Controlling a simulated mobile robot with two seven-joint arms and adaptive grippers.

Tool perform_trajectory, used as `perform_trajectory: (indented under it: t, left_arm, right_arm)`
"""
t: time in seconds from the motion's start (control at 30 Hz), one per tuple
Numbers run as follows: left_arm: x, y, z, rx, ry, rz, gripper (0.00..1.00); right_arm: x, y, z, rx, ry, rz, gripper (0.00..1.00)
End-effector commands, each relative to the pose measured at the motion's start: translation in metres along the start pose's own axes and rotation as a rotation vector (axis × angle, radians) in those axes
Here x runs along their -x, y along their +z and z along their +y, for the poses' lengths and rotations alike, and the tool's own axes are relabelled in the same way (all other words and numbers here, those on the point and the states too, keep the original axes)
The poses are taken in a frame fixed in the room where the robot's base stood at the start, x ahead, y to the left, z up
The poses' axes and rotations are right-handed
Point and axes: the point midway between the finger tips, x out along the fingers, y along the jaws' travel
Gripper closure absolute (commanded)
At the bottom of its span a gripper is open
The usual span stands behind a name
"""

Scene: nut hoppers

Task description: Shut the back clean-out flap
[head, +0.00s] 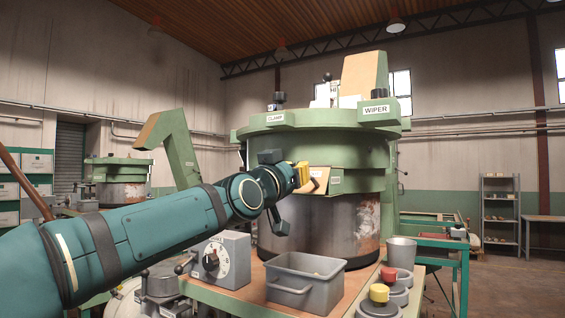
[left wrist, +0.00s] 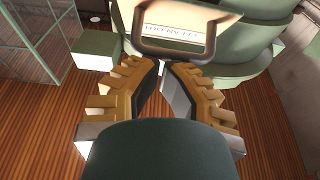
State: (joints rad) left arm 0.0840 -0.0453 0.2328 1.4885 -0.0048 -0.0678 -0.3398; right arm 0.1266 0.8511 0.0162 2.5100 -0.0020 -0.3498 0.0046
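A tan flap (head: 320,173) with a dark handle sits on the side of the big green hopper machine (head: 345,152) in the head view. It looks tilted outward. In the left wrist view, the flap (left wrist: 190,10), its dark U-shaped handle (left wrist: 175,52) and an upside-down label I cannot read are at the top. My left gripper (left wrist: 161,70) has its yellow fingers at the handle's crossbar, the tips close together with a narrow gap. I cannot tell whether they touch the bar. The left gripper (head: 301,174) partly covers the flap in the head view. My right gripper is out of view.
A grey bin (head: 305,284), a dial box (head: 220,260), a metal cup (head: 401,250) and pots with yellow and red lids (head: 379,293) stand on the bench below. A second green machine (head: 118,170) stands behind at left. The floor at right is open.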

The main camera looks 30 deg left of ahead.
Motion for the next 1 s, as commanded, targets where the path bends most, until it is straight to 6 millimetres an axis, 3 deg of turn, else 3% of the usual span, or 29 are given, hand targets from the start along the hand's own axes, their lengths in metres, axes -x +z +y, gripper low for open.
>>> perform_trajectory:
  t: [1.0]
  left_arm:
    - [-0.004, 0.043, 0.006, 0.001, 0.003, 0.015, 1.0]
  right_arm:
    - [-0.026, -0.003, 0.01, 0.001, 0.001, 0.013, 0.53]
